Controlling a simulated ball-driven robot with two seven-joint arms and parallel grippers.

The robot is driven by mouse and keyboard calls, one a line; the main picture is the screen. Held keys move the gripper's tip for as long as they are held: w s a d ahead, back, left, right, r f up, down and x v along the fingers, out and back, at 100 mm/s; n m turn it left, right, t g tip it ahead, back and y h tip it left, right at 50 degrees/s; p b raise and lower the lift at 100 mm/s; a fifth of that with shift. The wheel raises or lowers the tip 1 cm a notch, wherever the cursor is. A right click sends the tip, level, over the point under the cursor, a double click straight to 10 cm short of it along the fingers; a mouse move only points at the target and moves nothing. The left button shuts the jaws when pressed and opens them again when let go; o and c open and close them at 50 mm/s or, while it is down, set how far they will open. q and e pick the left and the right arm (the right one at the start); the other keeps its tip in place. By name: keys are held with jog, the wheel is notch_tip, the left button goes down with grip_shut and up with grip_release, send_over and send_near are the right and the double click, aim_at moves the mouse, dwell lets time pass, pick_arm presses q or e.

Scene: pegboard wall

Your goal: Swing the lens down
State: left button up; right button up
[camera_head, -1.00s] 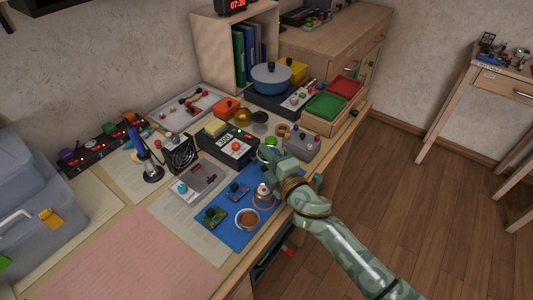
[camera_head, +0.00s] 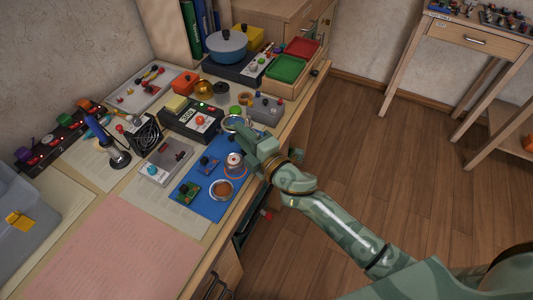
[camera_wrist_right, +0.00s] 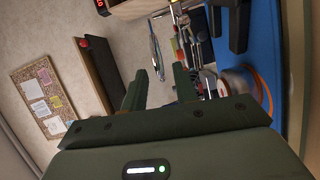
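The lens (camera_head: 233,123) is a round glass in a thin rim, at the far end of the blue mat in the head view. In the right wrist view the lens (camera_wrist_right: 157,55) appears nearly edge-on, as a thin upright disc beyond and between my fingertips. My right gripper (camera_head: 250,138) is just nearer and to the right of the lens, pointing at it. In the wrist view the two fingers (camera_wrist_right: 160,86) stand apart with nothing between them. Whether a fingertip touches the rim cannot be told. My left gripper is not in view.
The blue mat (camera_head: 208,204) holds a copper-coloured coil, a small bowl and small circuit boards. A grey box (camera_head: 265,110) and a black meter (camera_head: 190,121) stand close behind the lens. Red and green trays (camera_head: 286,69) are farther back. Open floor lies right of the desk edge.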

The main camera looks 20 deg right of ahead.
jog(key=v, duration=1.1)
jog(key=shift+p, duration=0.3)
jog(key=shift+s, duration=0.1)
jog(key=s+d+f+m+g+h, duration=0.2)
jog(key=s+d+f+m, duration=0.15)
jog(key=f, duration=0.55)
jog(key=s+d+f+m+g+h, duration=0.1)
jog(key=s+d+f+m+g, duration=0.2)
jog(key=f, duration=0.7)
jog(key=s+d+f+m+g+h, duration=0.2)
jog(key=s+f+m, duration=0.2)
jog(key=f, duration=0.5)
jog(key=s+d+f+m+g+h+p, duration=0.1)
jog(key=s+f+m+g, duration=0.15)
jog(key=s+f, duration=0.4)
jog(key=s+d+f+m+g, duration=0.2)
jog(key=s+f+g, duration=0.15)
jog(key=s, duration=0.55)
jog(key=s+f+m+g+p, duration=0.1)
jog(key=s+f+m+g, duration=0.1)
jog(key=s, duration=1.7)
jog(key=shift+s+f+m+g+h, duration=0.3)
jog(key=shift+f+m+g+h, duration=0.1)
jog(key=shift+f+g, duration=0.45)
